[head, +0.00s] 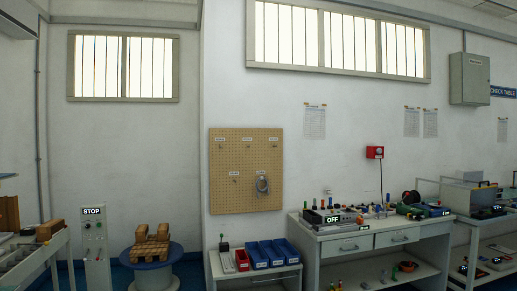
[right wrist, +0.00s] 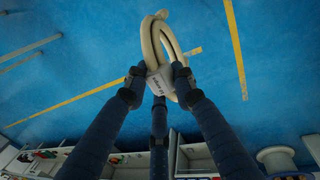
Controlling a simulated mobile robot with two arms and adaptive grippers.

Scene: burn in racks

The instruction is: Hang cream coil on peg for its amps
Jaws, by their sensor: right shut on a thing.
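My right gripper (right wrist: 158,84) is shut on the cream coil (right wrist: 149,42) in the right wrist view. Its dark fingers close around a pale tag on the coil; the tag's print is too small to read. The coil's loops stick out beyond the fingertips over blue floor. In the head view a tan pegboard (head: 222,197) hangs on the wall with small labelled pegs. A grey coil (head: 262,185) hangs at its lower right. The upper left peg (head: 221,146), upper right peg (head: 274,145) and lower left peg (head: 235,178) look bare. The peg labels are unreadable. Neither gripper shows in the head view.
A low cabinet with blue bins (head: 257,259) stands below the pegboard. A workbench (head: 345,243) with devices is to its right. A blue spool (head: 155,275) bearing wooden blocks and a STOP post (head: 94,240) are to its left.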

